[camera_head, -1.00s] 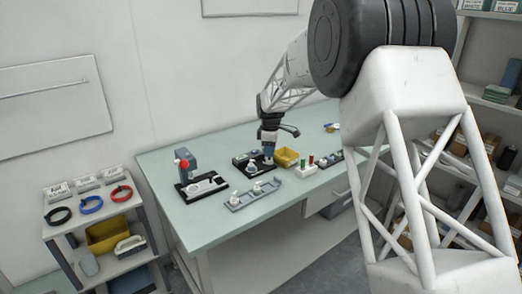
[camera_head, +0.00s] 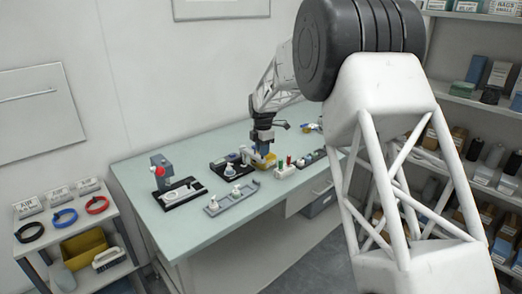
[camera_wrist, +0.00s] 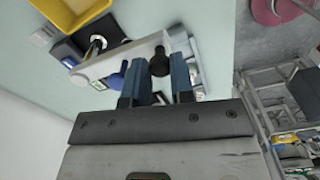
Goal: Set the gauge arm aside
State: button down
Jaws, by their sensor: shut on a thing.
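My gripper (camera_wrist: 156,80) has its two blue fingers shut around the dark-knobbed end of a pale grey bar, which looks like the gauge arm (camera_wrist: 118,60). The bar reaches left in the wrist view, across a dark fixture (camera_wrist: 70,50) with a shiny metal post and a blue part. Whether the bar touches the fixture is unclear. In the head view my gripper (camera_head: 262,151) is just right of the dark fixture (camera_head: 222,169), overlapping the yellow bin. The gauge arm shows only as a small pale piece (camera_head: 247,153) there.
The yellow bin (camera_head: 270,161) is close to my gripper, with a white block of coloured pegs (camera_head: 285,172) to its right. A grey rail tray (camera_head: 232,198) lies in front. A press with a red knob (camera_head: 160,171) stands left.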

jog(key=c, duration=1.3)
grip_release()
jog(key=shift+o, duration=0.2)
jog(key=shift+r, duration=3.95)
